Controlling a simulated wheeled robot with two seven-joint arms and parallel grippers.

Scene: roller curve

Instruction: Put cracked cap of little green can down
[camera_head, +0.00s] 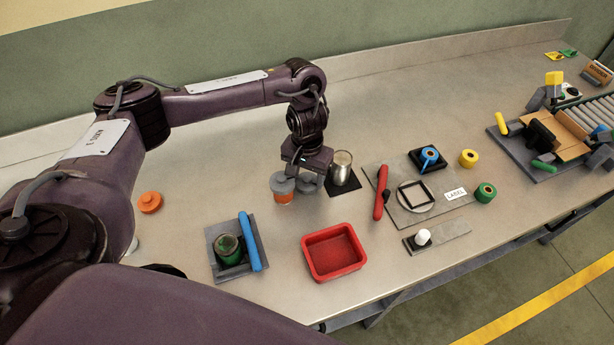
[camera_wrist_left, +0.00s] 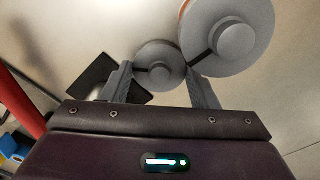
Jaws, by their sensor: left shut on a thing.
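My left gripper (camera_head: 307,182) points down over the table and is shut on a small grey round cap with a knob. In the left wrist view the held cap (camera_wrist_left: 160,66) sits between the two fingertips (camera_wrist_left: 162,84), with a short dark line on its left side. A little green can (camera_head: 228,249) stands in a grey holder at the front left, with no cap on its top. An orange can with a larger grey cap (camera_head: 281,184) stands just left of the gripper; that cap (camera_wrist_left: 230,36) also has a dark line. My right gripper is not in view.
A red tray (camera_head: 334,252) lies in front of the gripper. A silver cup (camera_head: 342,166) on a dark pad stands close on its right. An orange lid (camera_head: 150,202) lies left. A blue bar (camera_head: 249,241) edges the holder. Clear table lies between orange can and holder.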

